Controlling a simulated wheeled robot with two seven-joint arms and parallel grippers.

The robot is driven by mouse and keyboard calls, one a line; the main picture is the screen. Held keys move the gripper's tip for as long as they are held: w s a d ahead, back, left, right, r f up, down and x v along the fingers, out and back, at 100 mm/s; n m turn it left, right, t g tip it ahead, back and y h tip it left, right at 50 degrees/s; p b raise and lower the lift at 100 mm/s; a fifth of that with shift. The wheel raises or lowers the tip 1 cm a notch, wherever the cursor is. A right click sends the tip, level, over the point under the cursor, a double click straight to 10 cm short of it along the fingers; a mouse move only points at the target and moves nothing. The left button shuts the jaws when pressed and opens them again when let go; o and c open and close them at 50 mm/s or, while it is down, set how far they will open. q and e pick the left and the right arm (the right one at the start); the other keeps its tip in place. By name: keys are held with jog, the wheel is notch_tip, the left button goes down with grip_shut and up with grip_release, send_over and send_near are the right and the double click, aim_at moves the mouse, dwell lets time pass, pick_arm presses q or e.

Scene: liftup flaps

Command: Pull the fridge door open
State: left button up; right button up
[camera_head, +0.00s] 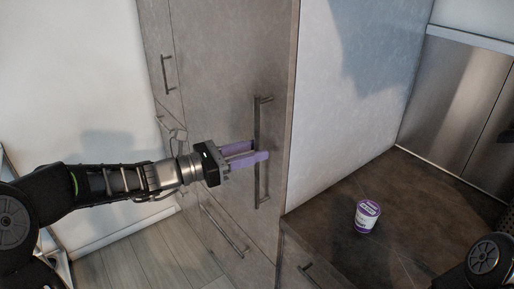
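The fridge door (215,75) is a tall grey panel in the head view, and it looks closed. Its vertical bar handle (263,112) runs near the door's right edge. My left gripper (262,149) is at the middle of this handle, with a visible gap between its two purple fingers. The nearer finger overlaps the bar in the picture, and the farther finger ends at the bar's left side. I cannot tell whether either finger touches the bar. My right gripper is out of view; only part of my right arm shows at the bottom right.
A dark countertop (400,215) lies to the right, with a purple and white tub (367,216) on it. Other handles (223,231) sit on panels below and left of the door. Wooden floor (150,262) is open at the lower left.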

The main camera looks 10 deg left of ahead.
pick_arm(q)
jog(key=shift+w+d, duration=0.4)
jog(key=shift+d, duration=0.15)
grip_shut()
dwell(1.1)
